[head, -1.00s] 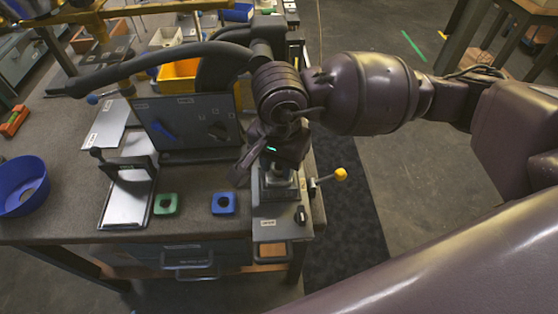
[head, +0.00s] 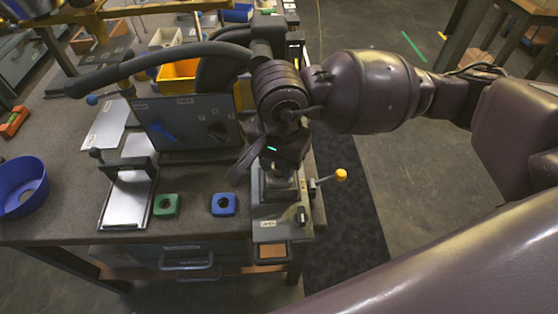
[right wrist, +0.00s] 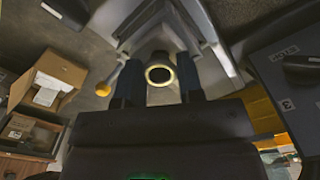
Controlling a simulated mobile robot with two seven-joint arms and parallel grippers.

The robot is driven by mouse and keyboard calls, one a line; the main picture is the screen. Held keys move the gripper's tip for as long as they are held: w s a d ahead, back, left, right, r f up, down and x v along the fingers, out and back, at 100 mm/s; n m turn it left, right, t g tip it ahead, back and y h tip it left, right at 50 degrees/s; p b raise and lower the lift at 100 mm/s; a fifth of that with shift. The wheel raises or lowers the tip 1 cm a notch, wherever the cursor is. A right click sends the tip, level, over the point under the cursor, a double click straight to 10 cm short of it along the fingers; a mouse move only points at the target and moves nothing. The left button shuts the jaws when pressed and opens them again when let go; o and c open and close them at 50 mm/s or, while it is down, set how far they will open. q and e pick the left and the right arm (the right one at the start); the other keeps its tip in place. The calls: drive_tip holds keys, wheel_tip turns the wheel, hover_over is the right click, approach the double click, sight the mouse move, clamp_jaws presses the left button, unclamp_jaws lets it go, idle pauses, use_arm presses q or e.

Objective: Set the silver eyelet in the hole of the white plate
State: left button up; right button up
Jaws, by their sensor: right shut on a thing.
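My right gripper (right wrist: 159,82) points down over the dark fixture at the bench's right end. The silver eyelet (right wrist: 160,84) is between its two dark fingers, a small ring with a bright rim around a dark opening. In the head view the right gripper (head: 283,168) hides the eyelet. A pale, angular surface (right wrist: 206,28) shows beyond the fingers in the right wrist view; I cannot tell whether it is the white plate. The plate's hole is not visible, and I cannot tell whether the eyelet touches anything. I see no left gripper.
The fixture (head: 268,222) has a yellow-knobbed lever (head: 341,175) on its right. A blue block (head: 223,204) and a green block (head: 165,205) lie left of it. An upright grey panel (head: 185,122) stands close behind them. A blue bowl (head: 22,187) is at far left.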

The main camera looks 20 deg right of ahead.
use_arm(q)
drive_tip(key=shift+s+f, duration=0.1)
drive_tip(key=shift+f, duration=0.15)
use_arm(e)
drive_tip(key=shift+f, duration=0.2)
drive_tip(key=shift+r, duration=0.25)
use_arm(q)
drive_tip(key=shift+f, duration=0.2)
use_arm(e)
drive_tip(key=shift+f, duration=0.25)
idle(0.4)
drive_tip(key=shift+r, duration=0.25)
use_arm(q)
drive_tip(key=shift+s+f+b, duration=0.15)
drive_tip(key=shift+f+b, duration=0.1)
drive_tip(key=shift+b, duration=0.15)
use_arm(e)
drive_tip(key=shift+f, duration=0.3)
drive_tip(key=shift+r, duration=0.3)
idle(0.4)
use_arm(q)
drive_tip(key=shift+s+f, duration=0.1)
drive_tip(key=shift+f, duration=0.1)
use_arm(e)
drive_tip(key=shift+f, duration=0.3)
drive_tip(key=shift+r, duration=0.3)
idle(0.3)
